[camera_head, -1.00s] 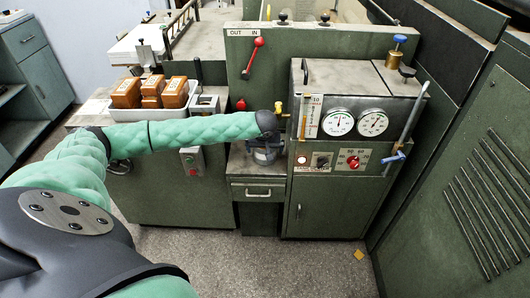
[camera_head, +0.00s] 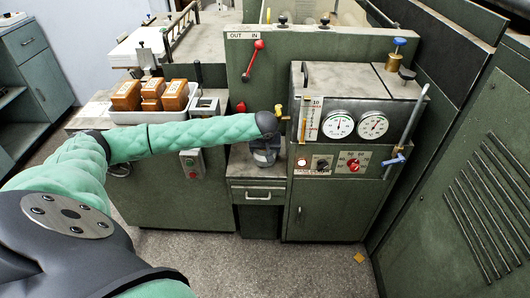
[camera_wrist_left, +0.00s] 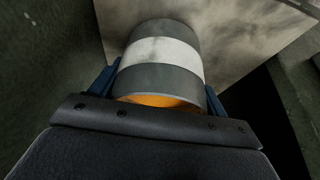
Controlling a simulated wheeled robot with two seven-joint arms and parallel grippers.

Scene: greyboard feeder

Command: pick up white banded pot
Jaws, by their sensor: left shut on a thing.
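The white banded pot (camera_wrist_left: 165,55) is a dark grey cylinder with a broad white band and an orange surface at its near end, in the left wrist view. My left gripper (camera_wrist_left: 161,82) has one blue finger on each side of it and is shut on it. In the head view the left gripper (camera_head: 264,152) points down over the small ledge between the cabinets. The pot is mostly hidden there by my wrist and fingers. I cannot tell whether it touches the ledge. My right gripper is not in view.
Behind are a green panel and a red lever (camera_head: 252,58). A white tray (camera_head: 150,117) of orange-brown blocks is at left.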

